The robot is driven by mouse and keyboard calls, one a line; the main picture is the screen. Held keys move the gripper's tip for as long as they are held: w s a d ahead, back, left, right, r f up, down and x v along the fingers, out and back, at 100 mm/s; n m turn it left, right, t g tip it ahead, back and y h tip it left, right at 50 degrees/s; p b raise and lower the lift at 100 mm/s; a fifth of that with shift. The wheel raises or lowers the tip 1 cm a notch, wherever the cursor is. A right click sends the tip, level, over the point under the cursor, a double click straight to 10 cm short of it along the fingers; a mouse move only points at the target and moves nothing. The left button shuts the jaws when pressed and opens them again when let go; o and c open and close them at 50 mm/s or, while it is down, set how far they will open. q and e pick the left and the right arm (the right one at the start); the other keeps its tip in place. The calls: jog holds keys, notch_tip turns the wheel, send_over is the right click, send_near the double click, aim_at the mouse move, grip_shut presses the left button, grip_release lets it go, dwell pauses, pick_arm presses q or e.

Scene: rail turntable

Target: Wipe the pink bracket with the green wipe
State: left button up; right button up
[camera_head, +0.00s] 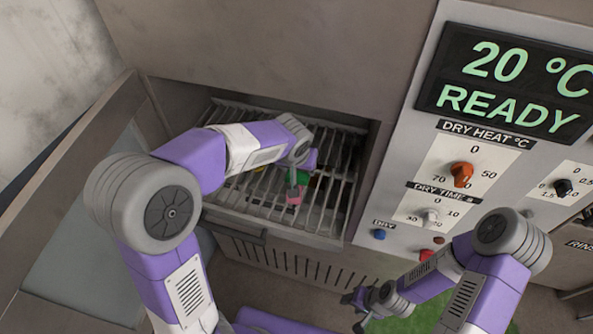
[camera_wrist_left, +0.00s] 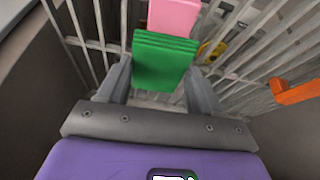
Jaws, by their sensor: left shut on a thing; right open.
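My left gripper (camera_head: 297,172) reaches into the recessed chamber over the wire rack (camera_head: 245,211). In the left wrist view it is shut on the folded green wipe (camera_wrist_left: 163,62), which sits between its two fingers. In the head view a small part of the wipe (camera_head: 303,176) shows beside the gripper. The pink bracket (camera_head: 294,196) is at the wipe's near side; in the left wrist view it (camera_wrist_left: 174,14) lies just beyond the wipe, partly hidden by it. I cannot tell whether they touch. My right gripper (camera_head: 356,311) is open and empty, low in front of the machine.
The chamber's walls and front edge enclose the rack closely. An orange piece (camera_wrist_left: 298,92) shows at the right of the left wrist view. A control panel with an orange knob (camera_head: 461,174) and a lit display (camera_head: 515,80) stands right of the chamber. A green surface (camera_head: 415,316) lies below.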

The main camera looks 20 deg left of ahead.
pick_arm(q)
jog(key=shift+s+b, duration=0.5)
jog(key=shift+s, duration=0.15)
jog(key=shift+s+d+b, duration=0.1)
jog(key=shift+s+b, duration=0.55)
jog(key=shift+s, duration=1.1)
jog(key=shift+r, duration=0.1)
jog(key=shift+r, duration=0.1)
notch_tip(320, 180, up, 8)
jog(key=p, duration=0.5)
jog(key=shift+p, duration=0.4)
